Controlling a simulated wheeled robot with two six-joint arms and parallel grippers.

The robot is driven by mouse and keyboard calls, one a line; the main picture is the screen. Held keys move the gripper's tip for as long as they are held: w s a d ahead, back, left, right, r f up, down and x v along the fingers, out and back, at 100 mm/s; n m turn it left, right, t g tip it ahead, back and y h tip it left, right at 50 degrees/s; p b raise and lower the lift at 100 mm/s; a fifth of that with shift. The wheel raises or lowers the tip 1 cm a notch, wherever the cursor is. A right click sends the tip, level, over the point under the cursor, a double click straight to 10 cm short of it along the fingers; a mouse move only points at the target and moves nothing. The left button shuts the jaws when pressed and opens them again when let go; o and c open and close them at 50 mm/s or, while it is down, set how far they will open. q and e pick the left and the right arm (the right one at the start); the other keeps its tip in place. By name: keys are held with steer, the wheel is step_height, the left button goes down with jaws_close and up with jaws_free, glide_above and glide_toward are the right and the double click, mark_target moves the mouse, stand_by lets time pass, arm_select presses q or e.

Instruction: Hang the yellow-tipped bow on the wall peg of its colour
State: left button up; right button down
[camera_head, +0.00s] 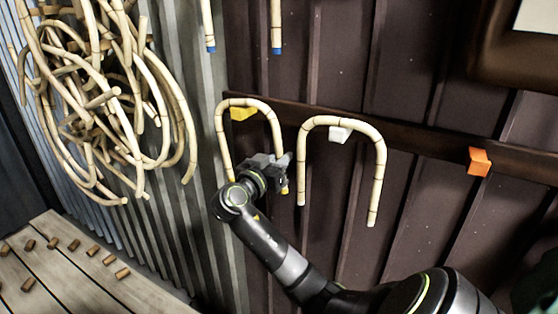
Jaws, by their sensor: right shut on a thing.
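The yellow-tipped bow (223,137) is a pale jointed rattan arch, its open ends down. Its top passes just above the yellow wall peg (243,114), with the peg inside the arch in this view; I cannot tell whether it touches the peg. My right gripper (280,166) is shut on the bow's right leg near its lower end. A yellow tip shows just below the jaws. The left leg's lower end is partly hidden by my gripper and wrist. My left gripper is not in view.
Another bow (378,160) hangs over the white peg (339,134) close to the right. An orange peg (479,161) on the dark rail is empty. Blue-tipped rattan ends (277,35) hang above. Rattan coils (100,100) hang at left, over a wooden table (75,280) with short pieces.

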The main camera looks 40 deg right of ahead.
stand_by(0.3)
steer(key=c, duration=1.3)
jaws_free()
steer(key=shift+o, duration=0.2)
steer(key=b+v, duration=0.6)
steer(key=v, duration=1.1)
steer(key=shift+a+b, duration=0.25)
steer(key=shift+b, duration=0.15)
steer(key=shift+f, duration=0.1)
